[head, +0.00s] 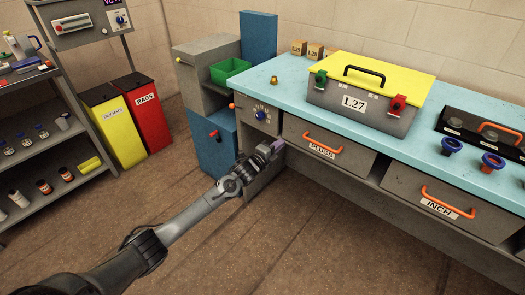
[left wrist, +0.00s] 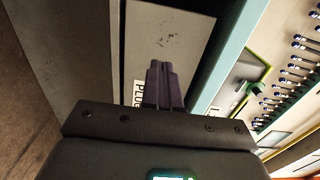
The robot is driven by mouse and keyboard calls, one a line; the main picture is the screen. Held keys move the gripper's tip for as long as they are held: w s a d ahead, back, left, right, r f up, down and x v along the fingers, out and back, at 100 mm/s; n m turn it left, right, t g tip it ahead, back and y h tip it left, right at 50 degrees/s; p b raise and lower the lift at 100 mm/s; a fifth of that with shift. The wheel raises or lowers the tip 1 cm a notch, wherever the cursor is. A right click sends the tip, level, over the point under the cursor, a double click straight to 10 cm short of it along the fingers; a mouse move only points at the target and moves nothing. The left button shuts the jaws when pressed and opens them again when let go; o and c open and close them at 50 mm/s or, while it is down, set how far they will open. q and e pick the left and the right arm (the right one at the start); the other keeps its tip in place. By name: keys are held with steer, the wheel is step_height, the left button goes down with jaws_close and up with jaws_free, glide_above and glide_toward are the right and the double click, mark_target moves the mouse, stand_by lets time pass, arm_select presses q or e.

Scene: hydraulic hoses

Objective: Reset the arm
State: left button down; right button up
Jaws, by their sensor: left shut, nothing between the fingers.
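My left arm reaches in from the lower left of the head view. My left gripper (head: 277,146) is shut and empty, in front of the bench near the left side of the drawer marked PLUGS (head: 312,150). In the left wrist view its fingers (left wrist: 164,85) are together, with the grey drawer front (left wrist: 165,40) and part of its label beyond them. I cannot tell the exact gap between the fingertips and the bench front. My right gripper is not in view.
The blue bench top (head: 270,97) carries a grey case with a yellow lid (head: 385,70), marked L27. A second drawer (head: 450,200) is marked INCH. Yellow and red bins (head: 150,110) and a shelf rack (head: 45,150) stand at left. The floor (head: 300,240) before the bench is clear.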

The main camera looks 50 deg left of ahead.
arm_select(q)
steer(key=s+d+f+g+p, duration=0.1)
steer(key=s+d+f+p, duration=0.25)
steer(key=s+p, duration=0.45)
steer(key=s+d+n+g+h+p, duration=0.2)
steer(key=s+d+n+g+p, duration=0.3)
steer(key=s+d, duration=1.3)
steer(key=s+d+r+n+g+p, duration=0.25)
steer(key=s+r+n+g, duration=0.2)
steer(key=s, duration=0.35)
steer(key=s+d+r+n+g+p, duration=0.1)
steer(key=s+d+r+n+g, duration=0.35)
steer(key=s, duration=0.35)
steer(key=w+p+v, duration=0.3)
steer(key=p+v, duration=0.9)
steer(key=w+r+p+v, duration=0.1)
steer(key=w+p+v, duration=0.1)
steer(key=p+v, duration=1)
steer(key=w+r+p+v, duration=0.1)
steer(key=w+p+v, duration=0.2)
steer(key=p+v, duration=0.9)
steer(key=shift+w+a+n+t+p, duration=0.15)
steer(key=shift+a+n+t+p, duration=0.2)
steer(key=shift+a+p, duration=0.35)
steer(key=shift+d, duration=0.15)
